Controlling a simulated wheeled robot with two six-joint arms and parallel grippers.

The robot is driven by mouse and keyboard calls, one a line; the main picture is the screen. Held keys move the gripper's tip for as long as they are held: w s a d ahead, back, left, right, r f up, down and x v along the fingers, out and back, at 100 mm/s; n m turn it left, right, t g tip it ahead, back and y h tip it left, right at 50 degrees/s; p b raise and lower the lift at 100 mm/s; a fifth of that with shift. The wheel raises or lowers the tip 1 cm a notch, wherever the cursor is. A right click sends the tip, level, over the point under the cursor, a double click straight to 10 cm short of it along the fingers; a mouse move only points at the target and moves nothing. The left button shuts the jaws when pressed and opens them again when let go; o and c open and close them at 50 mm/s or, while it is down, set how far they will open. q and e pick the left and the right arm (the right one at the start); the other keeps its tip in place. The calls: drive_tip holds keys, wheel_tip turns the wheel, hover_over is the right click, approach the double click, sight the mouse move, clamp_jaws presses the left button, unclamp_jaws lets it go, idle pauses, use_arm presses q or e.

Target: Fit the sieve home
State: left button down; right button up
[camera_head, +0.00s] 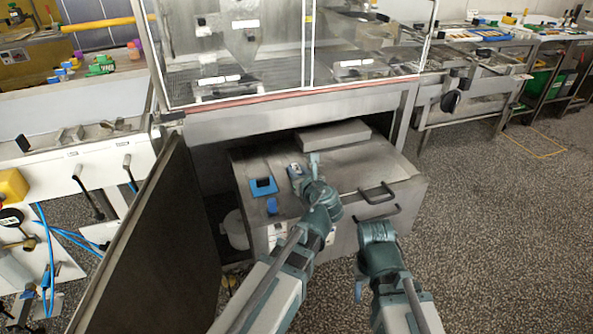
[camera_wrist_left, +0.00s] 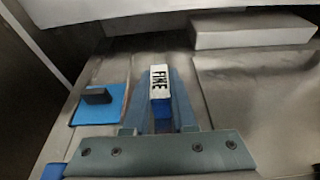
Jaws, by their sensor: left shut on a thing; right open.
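My left gripper (camera_head: 299,174) is over the top of the low steel tank (camera_head: 362,158). In the left wrist view its fingers (camera_wrist_left: 160,108) are shut on a small block (camera_wrist_left: 160,82) with a white face, black lettering and a blue lower part. I cannot tell whether this block is part of the sieve. Left of it, a blue square piece (camera_head: 263,187) with a dark centre lies on the tank top. In the left wrist view the blue square (camera_wrist_left: 97,103) carries a dark raised block. My right gripper (camera_head: 358,290) hangs low before the tank, open and small in view.
A flat raised box (camera_head: 333,135) sits at the back of the tank top. Black handles (camera_head: 376,194) stand near its front right. The clear-panelled machine (camera_head: 240,50) overhangs the back. An open dark door (camera_head: 140,240) stands at the left. A white bucket (camera_head: 236,229) is beside the tank.

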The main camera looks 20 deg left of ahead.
use_arm(q)
drive_tip(key=shift+f+b, duration=0.5)
drive_tip(key=shift+f, duration=0.15)
drive_tip(key=shift+f+b, duration=0.3)
idle(0.6)
drive_tip(key=c, duration=0.6)
unclamp_jaws()
drive_tip(key=shift+c, duration=0.2)
drive_tip(key=shift+s, duration=0.1)
